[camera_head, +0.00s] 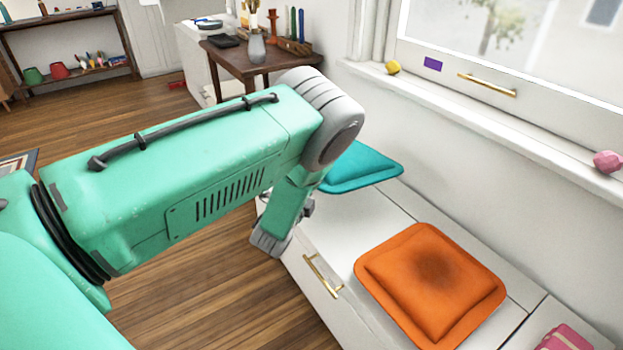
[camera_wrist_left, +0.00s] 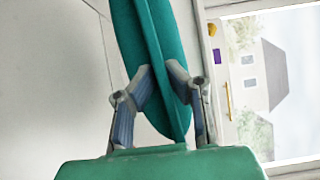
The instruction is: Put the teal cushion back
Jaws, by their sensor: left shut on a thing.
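The teal cushion (camera_head: 365,168) shows past the end of my left arm in the head view, over the far part of the white bench (camera_head: 385,218). My arm hides its near side, and I cannot tell whether it touches the bench. In the left wrist view, the teal cushion (camera_wrist_left: 140,30) appears edge-on. My left gripper (camera_wrist_left: 162,75) has a finger on each side of its edge and is shut on it. My left gripper's fingers are hidden behind my arm in the head view. My right gripper is in neither view.
An orange cushion (camera_head: 430,283) with a dark patch lies on the bench nearer me, and a pink item (camera_head: 563,338) is at bottom right. The window sill (camera_head: 480,120) holds a yellow object (camera_head: 393,67) and a pink one (camera_head: 607,162). A wooden table (camera_head: 235,62) stands beyond.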

